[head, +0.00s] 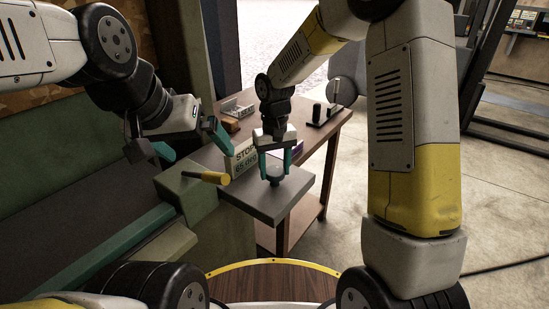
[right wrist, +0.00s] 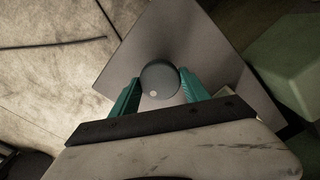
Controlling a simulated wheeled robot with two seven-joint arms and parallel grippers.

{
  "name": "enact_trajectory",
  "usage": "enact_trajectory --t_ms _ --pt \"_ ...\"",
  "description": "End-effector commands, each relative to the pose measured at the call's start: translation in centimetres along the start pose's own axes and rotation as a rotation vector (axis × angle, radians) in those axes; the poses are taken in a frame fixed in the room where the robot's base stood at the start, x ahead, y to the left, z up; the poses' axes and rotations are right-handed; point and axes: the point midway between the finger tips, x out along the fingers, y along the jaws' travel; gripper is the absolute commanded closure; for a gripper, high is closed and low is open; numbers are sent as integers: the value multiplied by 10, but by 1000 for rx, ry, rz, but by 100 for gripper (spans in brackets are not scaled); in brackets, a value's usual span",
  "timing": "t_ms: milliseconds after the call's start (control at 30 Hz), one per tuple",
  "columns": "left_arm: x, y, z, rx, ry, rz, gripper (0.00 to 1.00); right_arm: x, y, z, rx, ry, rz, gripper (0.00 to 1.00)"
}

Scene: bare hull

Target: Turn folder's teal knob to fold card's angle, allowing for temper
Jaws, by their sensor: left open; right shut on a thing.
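A round knob (head: 275,172) stands on a flat grey plate (head: 270,205). It looks grey rather than teal, and in the right wrist view the knob (right wrist: 159,80) has a pale dot on its top. My right gripper (head: 275,163) points down with its teal fingers on either side of the knob, shut on it. A pale card (head: 243,157) with dark print starting "STOP" stands behind the plate; its last figures are hard to read. My left gripper (head: 184,146) is open and empty, above and left of the plate.
A yellow cylinder (head: 211,177) sticks out beside a green block (head: 184,190) at the plate's left. The brown table (head: 318,160) carries a metal tray (head: 232,110) and a black-posted device (head: 322,112) farther back. Concrete floor is open at right.

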Motion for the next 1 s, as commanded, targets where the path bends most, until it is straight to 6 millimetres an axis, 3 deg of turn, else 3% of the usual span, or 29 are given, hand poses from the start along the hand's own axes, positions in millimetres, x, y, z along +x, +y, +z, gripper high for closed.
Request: enact_trajectory --t_ms 700,733,833,1000 --pt "0 0 0 0 0 0 0 -1 0 -1 -96 3 0 87" --pt "0 0 0 0 0 0 0 -1 0 -1 -96 3 0 42" --pt "0 0 0 0 0 0 0 -1 0 -1 -96 2 0 25" --pt "0 0 0 0 0 0 0 -1 0 0 -95 1 0 25"
